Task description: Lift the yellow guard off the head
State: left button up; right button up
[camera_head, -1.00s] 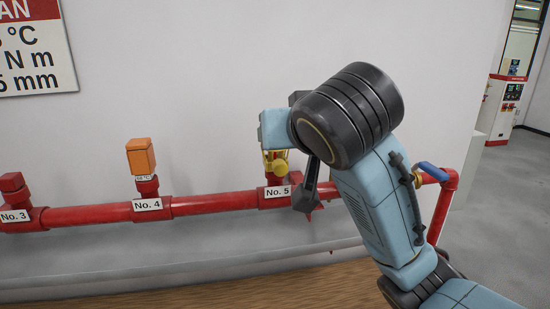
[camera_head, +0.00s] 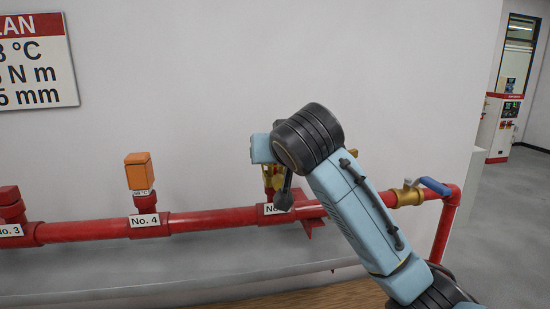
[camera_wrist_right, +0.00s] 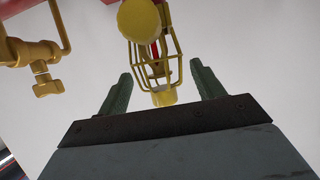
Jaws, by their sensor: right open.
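The yellow guard (camera_wrist_right: 163,98) is a wire cage around a sprinkler head, with a thin red part visible inside. In the right wrist view it extends down from the top, with a round yellow piece (camera_wrist_right: 145,19) at its upper end. My right gripper (camera_wrist_right: 158,72) is open, one green finger on each side of the cage's lower end. I see gaps between both fingers and the cage. My left gripper is out of view.
The red pipe (camera_head: 215,219) runs along the wall. An orange box (camera_head: 139,171) sits on the No. 4 outlet. A valve with a blue handle (camera_head: 435,186) is at the right. A brass-coloured fitting with a wing knob (camera_wrist_right: 47,85) is left of the cage.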

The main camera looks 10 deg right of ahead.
jog(key=shift+c, duration=0.2)
jog(key=shift+r, duration=0.1)
jog(key=c, duration=1.2)
